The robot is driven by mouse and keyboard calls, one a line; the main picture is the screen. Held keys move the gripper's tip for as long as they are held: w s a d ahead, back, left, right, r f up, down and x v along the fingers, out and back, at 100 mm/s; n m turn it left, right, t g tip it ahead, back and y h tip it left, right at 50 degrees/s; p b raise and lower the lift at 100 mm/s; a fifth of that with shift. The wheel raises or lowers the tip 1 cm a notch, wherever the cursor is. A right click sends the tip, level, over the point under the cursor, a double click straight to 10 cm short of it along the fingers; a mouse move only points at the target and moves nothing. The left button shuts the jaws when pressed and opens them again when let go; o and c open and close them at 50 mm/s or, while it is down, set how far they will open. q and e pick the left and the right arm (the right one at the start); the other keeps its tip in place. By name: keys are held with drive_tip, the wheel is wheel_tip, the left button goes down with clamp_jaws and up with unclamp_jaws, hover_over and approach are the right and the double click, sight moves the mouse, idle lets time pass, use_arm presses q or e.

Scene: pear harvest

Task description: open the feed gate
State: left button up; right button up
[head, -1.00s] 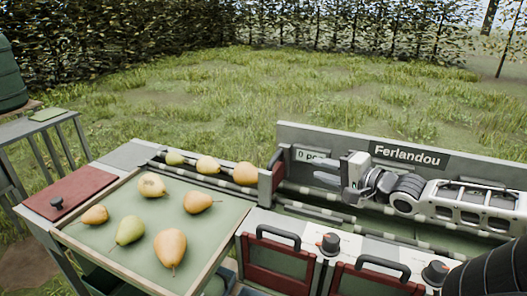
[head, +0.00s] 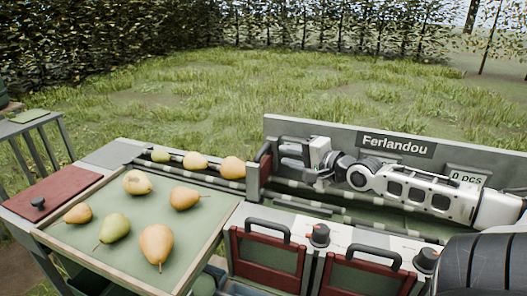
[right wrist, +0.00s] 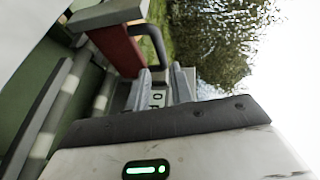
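The feed gate, a dark red panel (head: 263,168) with a dark handle, stands upright across the head of the grading lanes, beside a grey post. In the right wrist view the red panel (right wrist: 118,48) and its black loop handle (right wrist: 153,42) show up close at upper left. My right gripper (head: 290,156) is just right of the gate, with fingers pointing left toward it. In the right wrist view its two fingers (right wrist: 163,86) are apart with nothing between them, near the handle's lower end. I cannot tell whether they touch it. My left gripper is not in view.
Three pears (head: 195,161) lie in the feed lane left of the gate. A tray (head: 212,235) with several pears stands in front of it. The Ferlandou backboard (head: 300,127) runs behind my right arm. Two red hatches with black handles (head: 265,228) and two knobs (head: 320,234) line the front.

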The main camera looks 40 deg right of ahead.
sight(266, 150)
drive_tip(key=shift+b+x, duration=0.95)
drive_tip(key=shift+x, duration=3.7)
clamp_jaws()
